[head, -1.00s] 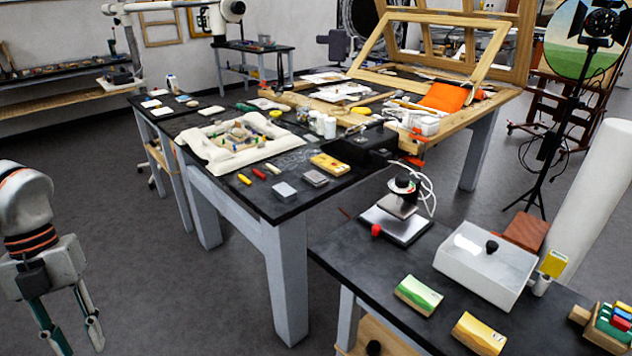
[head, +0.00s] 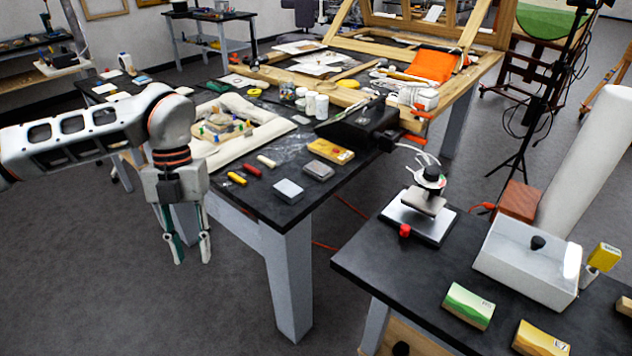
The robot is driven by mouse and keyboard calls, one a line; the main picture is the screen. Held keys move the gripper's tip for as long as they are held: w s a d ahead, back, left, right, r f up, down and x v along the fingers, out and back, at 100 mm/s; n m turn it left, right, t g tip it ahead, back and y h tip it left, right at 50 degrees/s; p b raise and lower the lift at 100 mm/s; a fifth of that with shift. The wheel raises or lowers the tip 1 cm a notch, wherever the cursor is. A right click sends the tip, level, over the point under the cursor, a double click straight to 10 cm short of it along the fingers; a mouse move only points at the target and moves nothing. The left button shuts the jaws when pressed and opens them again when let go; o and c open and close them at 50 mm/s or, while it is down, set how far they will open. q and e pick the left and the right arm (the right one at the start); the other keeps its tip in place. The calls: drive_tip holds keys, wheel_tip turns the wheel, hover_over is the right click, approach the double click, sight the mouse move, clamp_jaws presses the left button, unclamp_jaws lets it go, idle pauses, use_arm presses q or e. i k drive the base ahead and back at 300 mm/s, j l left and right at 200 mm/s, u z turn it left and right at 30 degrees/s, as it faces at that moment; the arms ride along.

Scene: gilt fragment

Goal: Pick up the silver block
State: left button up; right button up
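A light silver block (head: 289,190) lies flat near the front corner of the black-topped table (head: 283,212). A darker grey block (head: 318,171) lies just behind it to the right. My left gripper (head: 192,260) hangs fingers-down off the table's left front edge, to the left of the silver block and apart from it. Its two fingers are spread with nothing between them. My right gripper is out of view.
Red (head: 252,170), yellow (head: 237,178) and cream (head: 267,161) sticks lie left of the blocks; a yellow box (head: 331,151) lies behind. A cream padded cradle (head: 222,152) fills the table's left side. A second black bench (head: 385,270) stands at front right.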

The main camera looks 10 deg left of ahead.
sight(287, 191)
drive_tip(key=i+j+z, duration=0.15)
drive_tip(key=j+z, duration=0.3)
drive_tip(key=i+j+z, duration=0.15)
drive_tip(key=j+z, duration=1)
drive_tip(key=j, duration=0.25)
drive_tip(key=i, duration=0.05)
